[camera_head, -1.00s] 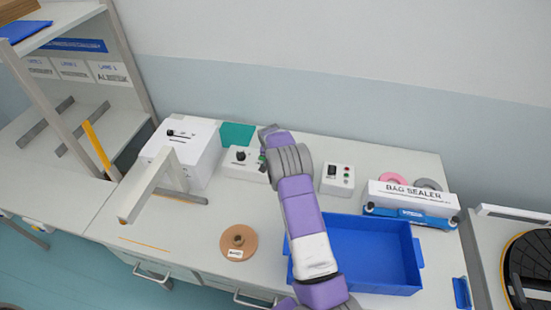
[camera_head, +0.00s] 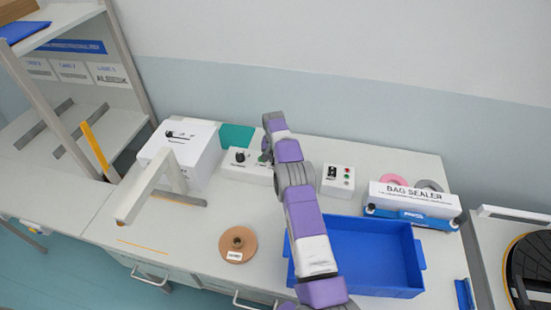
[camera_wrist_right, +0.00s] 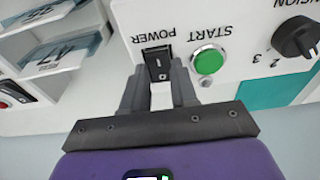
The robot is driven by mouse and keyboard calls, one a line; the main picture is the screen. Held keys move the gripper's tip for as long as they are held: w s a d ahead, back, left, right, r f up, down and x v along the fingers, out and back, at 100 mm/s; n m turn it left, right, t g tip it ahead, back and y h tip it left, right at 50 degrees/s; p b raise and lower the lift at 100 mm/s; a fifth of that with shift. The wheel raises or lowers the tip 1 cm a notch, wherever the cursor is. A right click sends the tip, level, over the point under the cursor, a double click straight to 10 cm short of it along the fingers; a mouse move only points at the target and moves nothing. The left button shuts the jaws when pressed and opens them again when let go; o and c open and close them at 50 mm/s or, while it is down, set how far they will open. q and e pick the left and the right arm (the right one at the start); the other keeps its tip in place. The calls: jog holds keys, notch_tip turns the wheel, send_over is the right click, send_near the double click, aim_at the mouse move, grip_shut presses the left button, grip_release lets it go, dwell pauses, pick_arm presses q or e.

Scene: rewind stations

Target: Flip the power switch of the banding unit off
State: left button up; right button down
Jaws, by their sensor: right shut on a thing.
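The banding unit's control box (camera_head: 233,171) is a low white box on the table, with a black knob on top. In the right wrist view its panel shows upside down, with a black power switch (camera_wrist_right: 157,62), a lit green start button (camera_wrist_right: 208,60) and a tension knob (camera_wrist_right: 296,38). My right gripper (camera_wrist_right: 160,75) is shut on the power switch, one grey finger on each side of its near end. The fingers partly cover the switch's edges. In the head view my right arm hides the switch. My left gripper is in neither view.
A blue bin (camera_head: 372,290), the bag sealer (camera_head: 415,200), a brown spool (camera_head: 238,244) and a taller white machine (camera_head: 190,150) share the table. A teal panel (camera_head: 237,136) lies behind.

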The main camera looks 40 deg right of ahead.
jog(key=shift+r, duration=0.1)
jog(key=c, duration=0.9)
grip_release()
jog(key=shift+s+a+r, duration=0.1)
jog(key=shift+a+r, duration=0.05)
jog(key=shift+r, duration=1.1)
jog(key=shift+s+a+r, duration=0.1)
jog(key=shift+r, duration=1.1)
jog(key=shift+s+a+r, duration=0.1)
jog(key=shift+a+r, duration=0.05)
jog(key=shift+r, duration=1.1)
